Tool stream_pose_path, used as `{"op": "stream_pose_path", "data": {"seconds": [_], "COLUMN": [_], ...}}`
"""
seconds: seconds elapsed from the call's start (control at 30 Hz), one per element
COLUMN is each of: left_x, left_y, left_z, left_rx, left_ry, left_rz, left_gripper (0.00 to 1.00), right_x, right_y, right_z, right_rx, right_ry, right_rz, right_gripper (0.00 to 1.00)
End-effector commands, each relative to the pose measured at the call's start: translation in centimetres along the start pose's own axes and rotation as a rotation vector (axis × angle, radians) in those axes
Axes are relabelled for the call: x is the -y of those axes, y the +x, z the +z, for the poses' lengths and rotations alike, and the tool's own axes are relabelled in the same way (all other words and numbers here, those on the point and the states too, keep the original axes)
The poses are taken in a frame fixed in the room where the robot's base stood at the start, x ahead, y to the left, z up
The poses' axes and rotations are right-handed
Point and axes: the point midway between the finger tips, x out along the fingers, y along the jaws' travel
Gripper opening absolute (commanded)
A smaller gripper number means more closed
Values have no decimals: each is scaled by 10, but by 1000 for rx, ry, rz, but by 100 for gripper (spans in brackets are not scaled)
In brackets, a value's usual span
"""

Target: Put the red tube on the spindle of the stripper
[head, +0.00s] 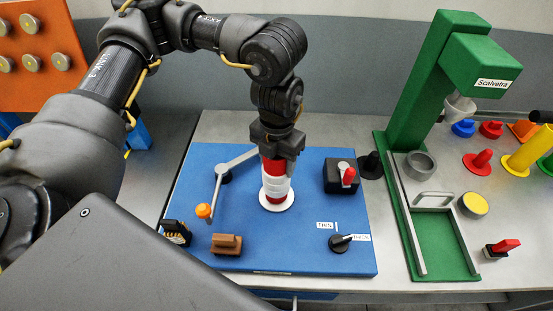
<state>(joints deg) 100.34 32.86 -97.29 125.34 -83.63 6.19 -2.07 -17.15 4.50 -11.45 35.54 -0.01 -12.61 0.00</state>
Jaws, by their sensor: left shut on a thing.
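The red tube (272,166) is upright, with white yarn (276,187) around its lower part. My left gripper (275,152) points down and is shut on the tube's top end. The tube stands over a white disc (277,206) on the blue board (310,245) and its lower end appears to meet the disc. The spindle is not visible; the tube and gripper hide whatever is at the disc's centre. My right gripper does not show.
On the board are a grey crank arm with an orange knob (204,211), a brown block (227,244), a black switch box with a red lever (348,176) and a black dial (340,243). A green machine (410,130) stands to the right, with coloured pegs (482,162) beyond it.

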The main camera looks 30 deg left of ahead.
Motion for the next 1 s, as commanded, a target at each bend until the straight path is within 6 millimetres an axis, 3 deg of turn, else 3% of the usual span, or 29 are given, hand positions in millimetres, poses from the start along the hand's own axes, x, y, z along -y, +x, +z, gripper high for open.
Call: {"op": "stream_pose_path", "data": {"seconds": [0.6, 0.63, 0.8, 1.0], "left_x": [0, 0, 0, 0], "left_y": [6, 6, 6, 6], "left_z": [0, 0, 0, 0], "left_rx": [0, 1, 0, 0], "left_ry": [0, 0, 0, 0], "left_rz": [0, 0, 0, 0], "left_gripper": [21, 56, 78, 80], "right_x": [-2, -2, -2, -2], "right_y": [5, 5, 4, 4], "right_z": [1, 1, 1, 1], "right_rx": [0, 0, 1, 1], "right_ry": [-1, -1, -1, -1], "right_rz": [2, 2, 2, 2], "right_gripper": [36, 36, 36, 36]}}
